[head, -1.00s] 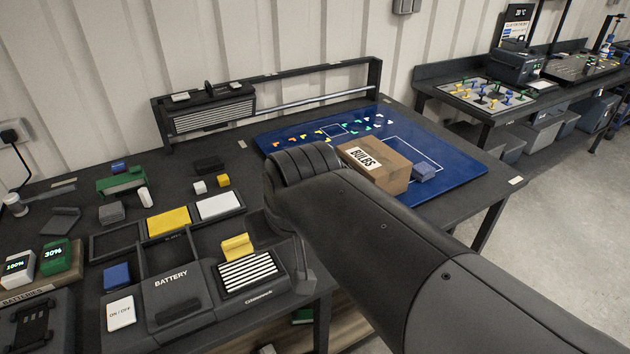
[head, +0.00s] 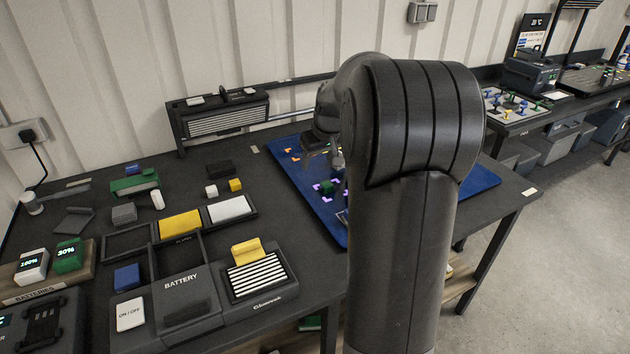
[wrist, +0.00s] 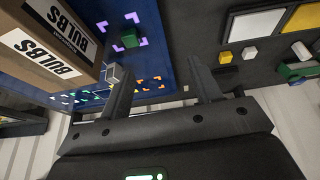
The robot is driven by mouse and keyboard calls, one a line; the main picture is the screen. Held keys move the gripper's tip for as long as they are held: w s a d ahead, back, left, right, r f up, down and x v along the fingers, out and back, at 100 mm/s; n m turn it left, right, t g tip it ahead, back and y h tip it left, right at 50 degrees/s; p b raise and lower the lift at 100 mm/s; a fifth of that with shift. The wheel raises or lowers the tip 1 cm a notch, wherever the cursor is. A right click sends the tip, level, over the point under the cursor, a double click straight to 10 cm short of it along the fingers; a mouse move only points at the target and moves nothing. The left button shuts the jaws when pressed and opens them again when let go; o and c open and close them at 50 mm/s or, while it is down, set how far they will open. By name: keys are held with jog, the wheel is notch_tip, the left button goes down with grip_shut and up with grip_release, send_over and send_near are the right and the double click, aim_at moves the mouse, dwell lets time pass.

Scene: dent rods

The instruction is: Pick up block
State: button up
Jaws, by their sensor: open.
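Several small blocks are in view, and I cannot tell which one the task means. A green block (head: 328,187) sits on the blue mat inside purple corner marks; it also shows in the wrist view (wrist: 130,39). A small grey block (wrist: 113,73) shows by the left finger in the wrist view, near the box. A blue block (head: 127,277), a yellow block (head: 246,249) and a white cube (head: 211,190) are on the left side of the bench. My gripper (wrist: 163,60) is open and empty, over the mat's edge. My arm hides much of the mat in the head view.
A cardboard BULBS box (wrist: 48,45) stands close to the left finger in the wrist view. A dark rack (head: 225,115) stands at the back of the bench. The battery unit (head: 185,290) and trays fill the front left.

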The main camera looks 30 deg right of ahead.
send_near(327, 184)
jog(key=x, duration=0.8)
jog(key=shift+w+f, duration=0.15)
jog(key=shift+f, duration=0.25)
jog(key=shift+c, duration=0.4)
jog(key=c, duration=1)
